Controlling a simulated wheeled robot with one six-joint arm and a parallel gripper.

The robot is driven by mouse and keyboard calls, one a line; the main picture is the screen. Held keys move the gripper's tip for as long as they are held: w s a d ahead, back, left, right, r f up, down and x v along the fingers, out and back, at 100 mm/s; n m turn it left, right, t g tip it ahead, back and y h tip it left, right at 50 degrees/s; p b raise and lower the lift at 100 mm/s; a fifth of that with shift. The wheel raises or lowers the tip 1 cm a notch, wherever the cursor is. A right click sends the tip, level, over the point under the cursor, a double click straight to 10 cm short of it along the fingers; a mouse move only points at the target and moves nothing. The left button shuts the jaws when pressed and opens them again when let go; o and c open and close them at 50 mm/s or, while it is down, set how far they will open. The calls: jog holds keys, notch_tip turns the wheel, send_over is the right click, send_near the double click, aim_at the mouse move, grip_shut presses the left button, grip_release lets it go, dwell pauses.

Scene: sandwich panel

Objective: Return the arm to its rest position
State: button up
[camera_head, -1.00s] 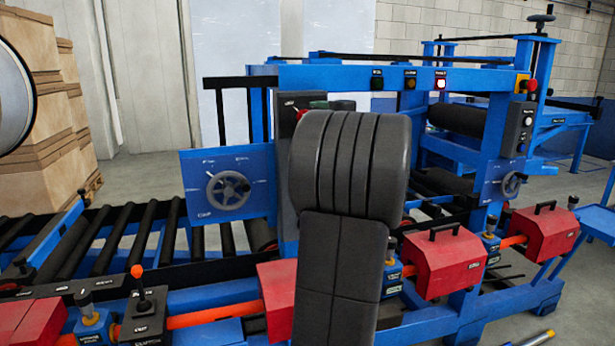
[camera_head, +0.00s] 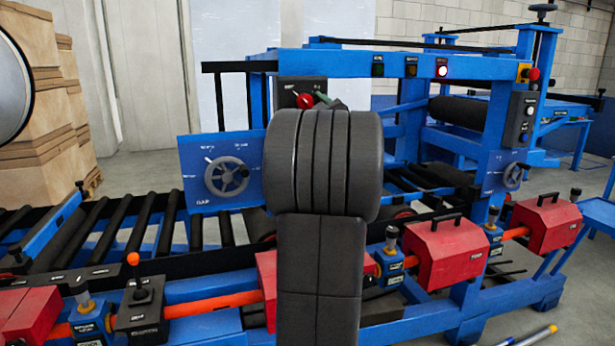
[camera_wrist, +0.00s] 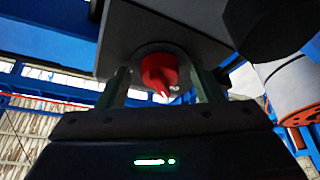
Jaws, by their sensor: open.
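My gripper (camera_wrist: 160,88) is open in the wrist view, with one finger on each side of a red rotary knob (camera_wrist: 158,72) on a grey box face. I cannot tell whether the fingers touch the knob. In the head view the red knob (camera_head: 305,101) sits on a dark box (camera_head: 290,88) on the blue frame. My arm, dark grey and bulky, stands raised in the middle of that view and hides most of the gripper. Only a small green part of it shows beside the knob.
The blue machine frame (camera_head: 335,62) surrounds the arm's far side. Red clamp boxes (camera_head: 445,255) line the front rail. Stacked cartons (camera_head: 40,130) stand at far left.

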jog(key=m, duration=0.1)
jog(key=m+t+h, duration=0.1)
jog(key=m, duration=0.1)
jog(key=m+h+p, duration=0.1)
jog(key=m, duration=0.1)
jog(key=shift+s+a+t, duration=0.1)
jog(key=shift+a+t, duration=0.15)
jog(key=shift+t, duration=0.15)
jog(key=shift+m+t+h+p, duration=0.45)
jog(key=shift+m+h, duration=0.45)
jog(key=shift+m, duration=1)
jog(key=shift+f, duration=0.1)
